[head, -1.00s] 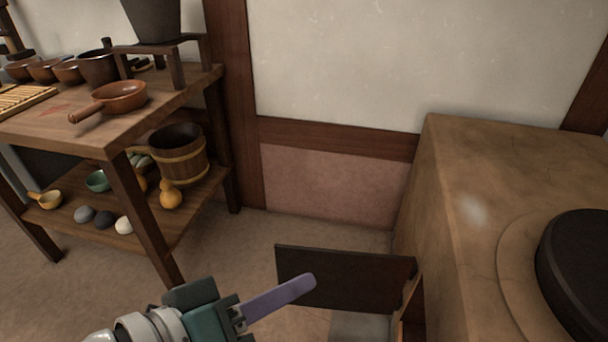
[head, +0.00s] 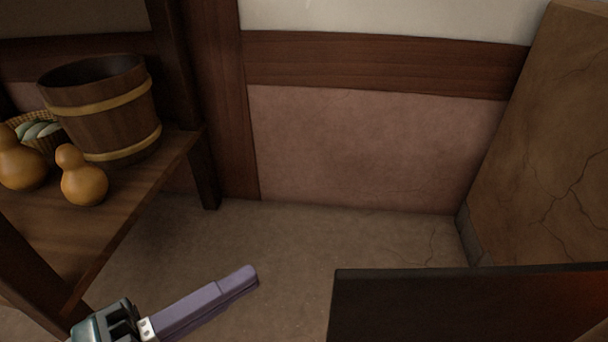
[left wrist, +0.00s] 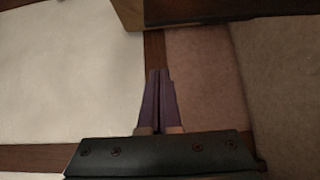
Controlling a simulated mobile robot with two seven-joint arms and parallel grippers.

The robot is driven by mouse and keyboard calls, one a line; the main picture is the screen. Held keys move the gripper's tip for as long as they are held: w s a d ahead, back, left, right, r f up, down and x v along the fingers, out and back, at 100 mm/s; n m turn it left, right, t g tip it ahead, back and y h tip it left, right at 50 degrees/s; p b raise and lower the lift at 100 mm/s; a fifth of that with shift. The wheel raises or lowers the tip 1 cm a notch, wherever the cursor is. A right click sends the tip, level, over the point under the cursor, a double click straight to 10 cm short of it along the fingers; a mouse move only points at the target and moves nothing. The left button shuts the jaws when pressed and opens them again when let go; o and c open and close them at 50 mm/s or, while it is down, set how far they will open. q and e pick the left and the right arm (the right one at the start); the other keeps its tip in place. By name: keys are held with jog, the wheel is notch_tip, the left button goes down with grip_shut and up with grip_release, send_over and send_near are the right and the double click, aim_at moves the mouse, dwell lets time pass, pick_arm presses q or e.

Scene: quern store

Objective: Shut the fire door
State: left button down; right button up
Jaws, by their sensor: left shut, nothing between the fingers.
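The fire door (head: 450,306) is a dark flat panel at the bottom right of the head view. It stands open, out from the clay stove (head: 545,150), with a reddish glow on its right end. Its lower part and the stove opening are out of the picture. My left gripper (head: 248,277) has purple fingers shut together with nothing between them. It is left of the door's free edge, with a visible gap in the picture. The closed fingers also show in the left wrist view (left wrist: 160,85). My right gripper is not in view.
A wooden shelf (head: 110,215) stands at the left, holding a banded bucket (head: 105,115) and gourds (head: 83,178), close to my left gripper. Bare floor (head: 300,240) lies between shelf and stove, with a wall (head: 360,140) behind.

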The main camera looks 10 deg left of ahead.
pick_arm(q)
jog(key=b+x, duration=0.4)
jog(key=x, duration=0.6)
jog(key=s, duration=0.4)
jog(key=shift+s+d+f, duration=0.35)
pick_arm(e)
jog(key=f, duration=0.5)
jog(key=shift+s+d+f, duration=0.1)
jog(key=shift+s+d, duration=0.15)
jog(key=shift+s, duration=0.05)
